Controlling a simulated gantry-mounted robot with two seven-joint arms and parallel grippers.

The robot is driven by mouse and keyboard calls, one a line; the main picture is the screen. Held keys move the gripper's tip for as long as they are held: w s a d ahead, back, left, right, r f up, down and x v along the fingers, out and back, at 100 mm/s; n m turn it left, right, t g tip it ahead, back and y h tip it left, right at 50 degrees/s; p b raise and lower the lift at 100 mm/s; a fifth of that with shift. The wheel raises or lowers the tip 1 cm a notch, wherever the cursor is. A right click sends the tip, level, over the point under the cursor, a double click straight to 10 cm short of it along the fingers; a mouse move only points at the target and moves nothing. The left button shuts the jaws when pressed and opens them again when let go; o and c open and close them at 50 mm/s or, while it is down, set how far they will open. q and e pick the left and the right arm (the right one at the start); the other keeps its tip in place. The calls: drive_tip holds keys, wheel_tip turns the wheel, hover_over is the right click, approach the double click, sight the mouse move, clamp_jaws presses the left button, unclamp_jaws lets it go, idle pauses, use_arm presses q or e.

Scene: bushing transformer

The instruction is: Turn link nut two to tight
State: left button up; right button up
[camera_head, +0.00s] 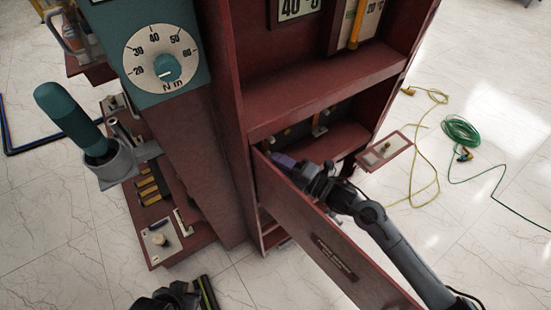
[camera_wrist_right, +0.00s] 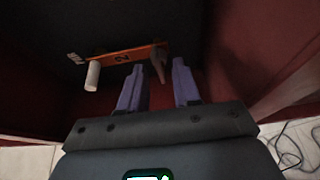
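In the right wrist view an orange link bar (camera_wrist_right: 122,56) marked "2" lies across the dark back of a compartment. A dark grey-brown piece (camera_wrist_right: 159,65) stands at its right end; I cannot tell if it is link nut two. My right gripper (camera_wrist_right: 158,85) has its two purple fingers apart, with that piece seen between and beyond them; contact is not clear. In the head view the right gripper (camera_head: 283,160) reaches into the red cabinet's lower compartment, above the open door. A dark part of my left arm (camera_head: 165,298) shows at the bottom edge; its fingers cannot be made out.
The open red door (camera_head: 325,245) slants below my right arm. A white cylinder (camera_wrist_right: 92,76) hangs by the bar's left end. A teal torque dial (camera_head: 165,65) and a teal-handled tool in a holder (camera_head: 112,163) stand left. A small tray (camera_head: 385,150) juts out right.

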drive_tip(key=p+v, duration=0.2)
drive_tip(key=v, duration=0.7)
idle(0.4)
